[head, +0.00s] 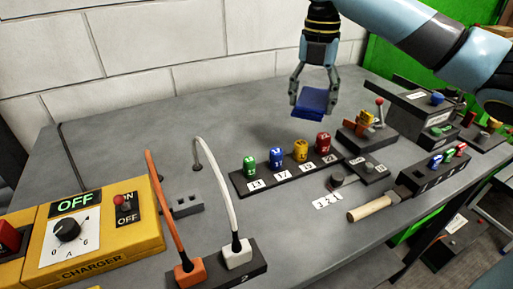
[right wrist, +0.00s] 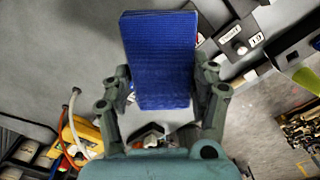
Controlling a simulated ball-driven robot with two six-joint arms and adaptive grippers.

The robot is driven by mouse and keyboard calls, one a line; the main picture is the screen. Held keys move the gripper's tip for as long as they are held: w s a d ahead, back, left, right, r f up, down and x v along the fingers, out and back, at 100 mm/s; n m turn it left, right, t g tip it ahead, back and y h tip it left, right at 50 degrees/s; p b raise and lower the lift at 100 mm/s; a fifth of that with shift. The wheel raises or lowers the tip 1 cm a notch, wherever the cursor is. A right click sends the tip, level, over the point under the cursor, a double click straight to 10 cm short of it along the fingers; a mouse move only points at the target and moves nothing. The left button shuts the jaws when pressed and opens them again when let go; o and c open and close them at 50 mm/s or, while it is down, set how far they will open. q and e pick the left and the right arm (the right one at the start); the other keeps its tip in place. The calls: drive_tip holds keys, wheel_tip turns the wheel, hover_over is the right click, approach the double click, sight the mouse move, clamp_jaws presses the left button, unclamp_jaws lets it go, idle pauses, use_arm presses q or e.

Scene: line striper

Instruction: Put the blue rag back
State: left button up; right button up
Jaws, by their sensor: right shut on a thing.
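The blue rag (head: 313,101) is a flat folded dark-blue piece. It hangs between the fingertips of my right gripper (head: 311,90), above the back part of the grey table (head: 110,150). In the right wrist view the rag (right wrist: 158,50) fills the space between the two fingers of the gripper (right wrist: 160,95), with a finger on each side of it. The gripper is shut on it. The rag appears apart from the things on the table below. My left gripper is not in view.
A black rack (head: 240,185) with several coloured numbered pieces stands below the rag. A hammer (head: 375,208), a yellow charger (head: 95,235) and a cable block (head: 220,268) stand nearer the front. Black fixtures (head: 365,140) crowd the right. The back left of the table is clear.

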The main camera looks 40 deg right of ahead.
drive_tip(key=shift+s+d+f, duration=0.35)
drive_tip(key=shift+f, duration=0.05)
drive_tip(key=shift+f+b, duration=0.25)
drive_tip(key=shift+b, duration=0.05)
hover_over(263, 143)
wheel_tip(263, 143, down, 7)
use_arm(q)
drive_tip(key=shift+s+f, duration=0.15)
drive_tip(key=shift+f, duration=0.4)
use_arm(e)
drive_tip(key=shift+f, duration=1.95)
drive_tip(key=shift+f, duration=0.15)
drive_tip(key=o, duration=1.1)
